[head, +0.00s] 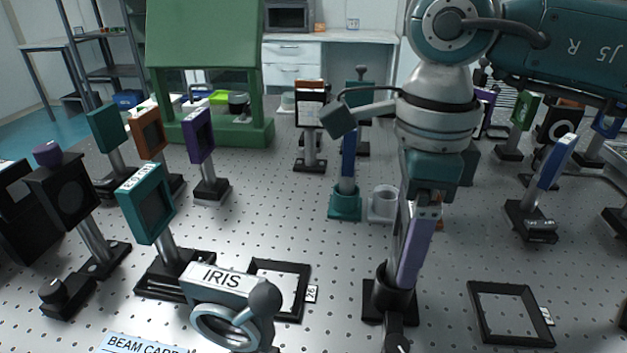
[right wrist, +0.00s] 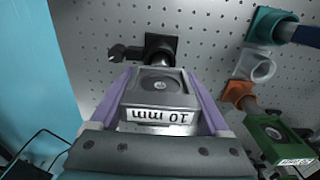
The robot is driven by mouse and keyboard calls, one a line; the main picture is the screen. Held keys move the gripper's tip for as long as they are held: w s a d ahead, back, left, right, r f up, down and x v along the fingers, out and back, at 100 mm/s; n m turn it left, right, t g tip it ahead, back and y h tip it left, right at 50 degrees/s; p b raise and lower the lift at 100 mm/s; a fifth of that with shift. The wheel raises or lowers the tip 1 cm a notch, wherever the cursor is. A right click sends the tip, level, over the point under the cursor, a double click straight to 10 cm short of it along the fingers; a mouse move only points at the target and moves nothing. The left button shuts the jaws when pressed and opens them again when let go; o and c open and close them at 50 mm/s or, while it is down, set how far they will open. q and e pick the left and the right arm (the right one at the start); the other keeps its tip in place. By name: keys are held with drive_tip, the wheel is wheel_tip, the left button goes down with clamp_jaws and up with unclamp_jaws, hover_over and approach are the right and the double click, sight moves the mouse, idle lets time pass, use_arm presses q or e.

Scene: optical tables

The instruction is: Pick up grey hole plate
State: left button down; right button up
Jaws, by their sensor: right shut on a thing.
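The grey hole plate (right wrist: 163,86) shows in the right wrist view, with a small round hole and a white "10 mm" label. My right gripper (right wrist: 158,92) is shut on it, with a purple finger along each side. In the head view my right gripper (head: 412,250) points down, and its purple finger hides the plate. A black post holder (head: 375,300) stands just below the fingers; it also shows beyond the plate in the right wrist view (right wrist: 155,50). I cannot tell whether the plate's post is in that holder. My left gripper is not in view.
The iris (head: 228,300) is at the front left. Empty black frames lie flat on the perforated table (head: 335,270) at the left (head: 303,300) and right (head: 480,320). A teal holder (head: 345,203) and a white ring (head: 383,203) stand behind my gripper. Several mounted optics stand on both sides.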

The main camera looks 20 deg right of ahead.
drive_tip(key=shift+c, duration=1.1)
drive_tip(key=shift+r, duration=0.1)
